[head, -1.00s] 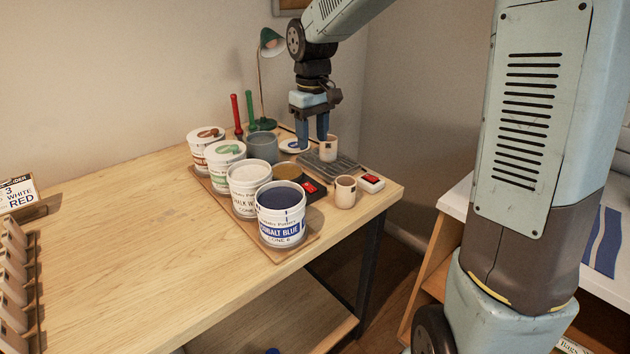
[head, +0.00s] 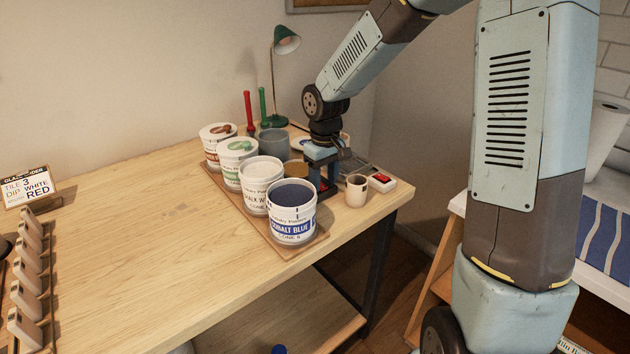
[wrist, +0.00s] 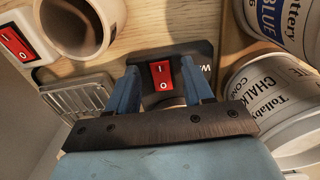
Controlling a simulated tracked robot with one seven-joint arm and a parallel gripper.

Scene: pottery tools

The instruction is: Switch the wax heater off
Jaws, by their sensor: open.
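The wax heater has a black base (wrist: 201,53) with a partly visible label that starts "WA". Its red rocker switch (wrist: 162,75), marked I and O, faces me in the wrist view. I cannot tell which side of it is pressed. In the head view the heater's ochre wax pan (head: 295,167) shows behind the buckets, and the switch is mostly hidden by my fingers. My gripper (head: 323,186) is open and low over the heater's front. In the wrist view its two blue fingers (wrist: 163,79) stand on either side of the switch, with nothing held.
A beige cup (head: 356,190) stands right of my gripper. A white box (head: 381,182) with another red switch is beyond it. A Cobalt Blue bucket (head: 291,212) and a Chalk White bucket (head: 261,184) stand close on the left. A grey ribbed tray (wrist: 78,97) lies near the fingers.

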